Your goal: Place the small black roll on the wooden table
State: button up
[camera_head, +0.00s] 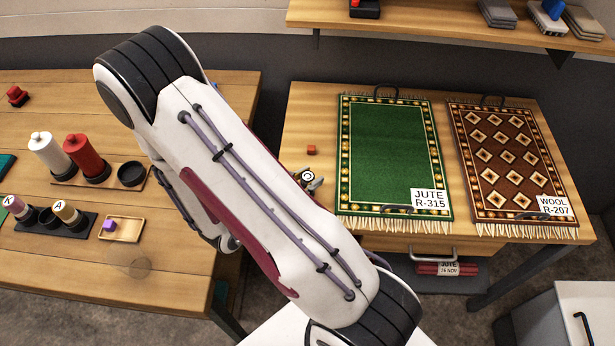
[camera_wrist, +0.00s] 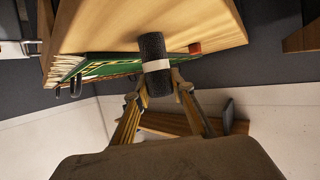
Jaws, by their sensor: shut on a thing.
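The small black roll (camera_wrist: 152,48) with a white band shows in the wrist view, between the fingertips of my gripper (camera_wrist: 158,84). My gripper is shut on it. A wooden table with two rugs (camera_head: 308,115) stands right of the arm and also shows tilted in the wrist view (camera_wrist: 100,25). Another wooden table (camera_head: 175,95) stands on the left. I cannot tell the gap between the roll and a tabletop.
A green rug (camera_head: 385,150) and a brown rug (camera_head: 515,160) cover much of the right table. A small red block (camera_head: 311,150) lies left of the green rug. The left table holds a red bottle (camera_head: 85,155), a white bottle (camera_head: 48,150) and a small tray (camera_head: 122,235).

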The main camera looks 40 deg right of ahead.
jog(key=o, duration=1.1)
jog(key=shift+a+r, duration=0.1)
jog(key=shift+r, duration=0.1)
jog(key=v, duration=1.1)
jog(key=shift+a, duration=0.4)
jog(key=shift+s+r, duration=0.1)
jog(key=shift+s, duration=0.05)
